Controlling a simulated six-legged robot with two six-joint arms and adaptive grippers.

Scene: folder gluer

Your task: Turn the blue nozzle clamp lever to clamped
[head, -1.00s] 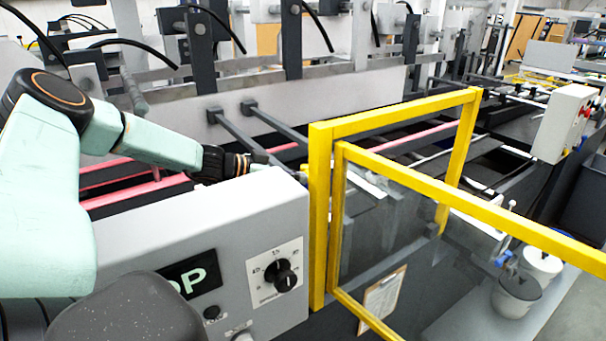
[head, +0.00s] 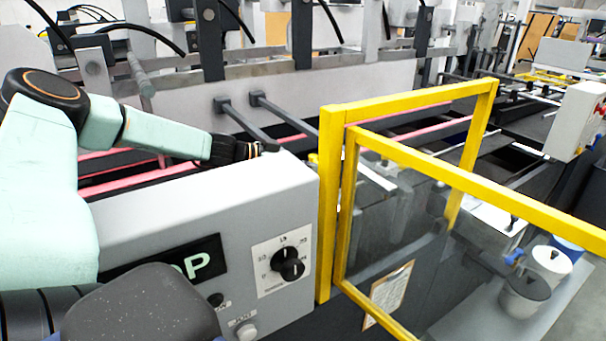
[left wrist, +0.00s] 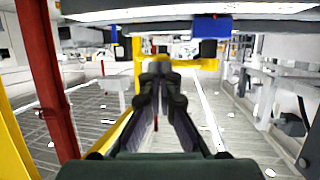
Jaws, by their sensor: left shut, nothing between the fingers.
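My left gripper (head: 262,149) reaches behind the grey control box in the head view, and the box partly hides its fingertips. In the left wrist view its fingers (left wrist: 160,72) are shut and empty. A blue block (left wrist: 211,27) with a dark part below it hangs under a pale bar at the top of that view, above and right of the fingertips and apart from them in the picture. I cannot tell for sure whether it is the clamp lever or how it is turned. My right gripper is not in view.
The grey control box (head: 150,225) with a dial stands in front of my left forearm. A yellow guard frame (head: 328,200) with a clear panel rises to its right. Pots (head: 525,293) stand beyond the panel. A red post (left wrist: 48,80) stands left of the fingers.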

